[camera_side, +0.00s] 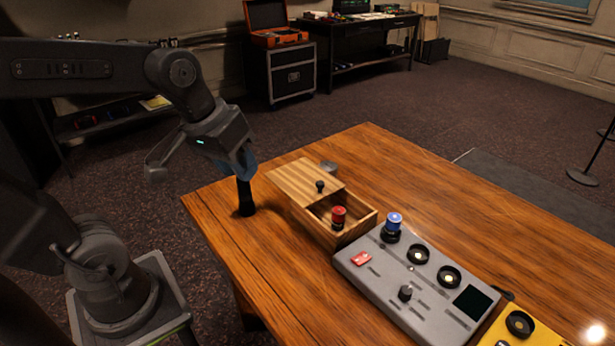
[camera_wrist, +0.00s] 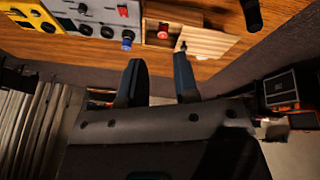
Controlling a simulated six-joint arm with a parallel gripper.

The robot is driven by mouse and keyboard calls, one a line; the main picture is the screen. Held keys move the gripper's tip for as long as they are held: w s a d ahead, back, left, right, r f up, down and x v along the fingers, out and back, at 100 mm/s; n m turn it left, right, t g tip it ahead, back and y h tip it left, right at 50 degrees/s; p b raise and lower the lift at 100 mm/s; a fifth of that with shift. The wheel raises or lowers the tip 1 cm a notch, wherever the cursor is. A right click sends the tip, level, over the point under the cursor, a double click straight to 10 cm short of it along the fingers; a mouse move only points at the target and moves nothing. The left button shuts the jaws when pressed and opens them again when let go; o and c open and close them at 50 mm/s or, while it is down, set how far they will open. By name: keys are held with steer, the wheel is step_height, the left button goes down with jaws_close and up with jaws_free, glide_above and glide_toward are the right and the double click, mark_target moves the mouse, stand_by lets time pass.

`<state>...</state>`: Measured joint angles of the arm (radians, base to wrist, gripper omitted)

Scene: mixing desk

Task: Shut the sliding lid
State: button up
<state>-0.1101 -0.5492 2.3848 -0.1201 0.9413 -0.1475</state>
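A wooden box (camera_side: 354,231) sits on the table with its slatted sliding lid (camera_side: 300,178) partly open. The lid covers the left part and bears a small dark knob (camera_side: 320,186) near its edge. A red-topped piece (camera_side: 338,216) stands in the uncovered right part. The wrist view shows the lid (camera_wrist: 210,42), the knob (camera_wrist: 183,46) and the red piece (camera_wrist: 163,32) beyond my fingers. My gripper (camera_side: 245,165) is above the table, left of the box and apart from the lid. In the wrist view its two fingers (camera_wrist: 160,65) are spread, with nothing between them.
A black upright post (camera_side: 245,198) stands on the table just below my gripper, left of the box. A grey mixing panel (camera_side: 385,285) with a blue knob (camera_side: 393,221) adjoins the box at right. A small grey block (camera_side: 328,167) lies behind it.

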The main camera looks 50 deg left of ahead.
steer(key=w+a+n+h, duration=0.1)
steer(key=w+a+n, duration=0.1)
steer(key=w+n, duration=0.1)
steer(key=w+a+f+n+g+h, duration=0.1)
steer(key=w+a+n, duration=0.1)
steer(key=w+n, duration=0.1)
steer(key=w+a+f+n+g, duration=0.1)
steer(key=w+a+n, duration=0.2)
steer(key=w, duration=0.1)
steer(key=shift+w+f+h, duration=0.2)
steer(key=shift+w+h, duration=0.2)
jaws_close()
steer(key=w+a+f+n+t+h, duration=0.1)
steer(key=w+a+f+n+h, duration=0.1)
steer(key=w+a+f+n, duration=0.4)
steer(key=w+a+f+n+h, duration=0.25)
steer(key=a+n, duration=0.25)
steer(key=a, duration=0.3)
glide_toward(309, 188)
steer(key=d+f, duration=0.2)
steer(key=shift+w+d+f+y, duration=0.3)
steer(key=shift+w+f+y, duration=0.05)
steer(key=shift+w, duration=0.05)
steer(key=shift+w+d+f, duration=0.15)
steer(key=shift+w+d, duration=0.3)
steer(key=shift+d, duration=0.4)
steer(key=shift+w+d+f, duration=0.15)
steer(key=shift+w+d, duration=0.3)
steer(key=shift+d, duration=0.45)
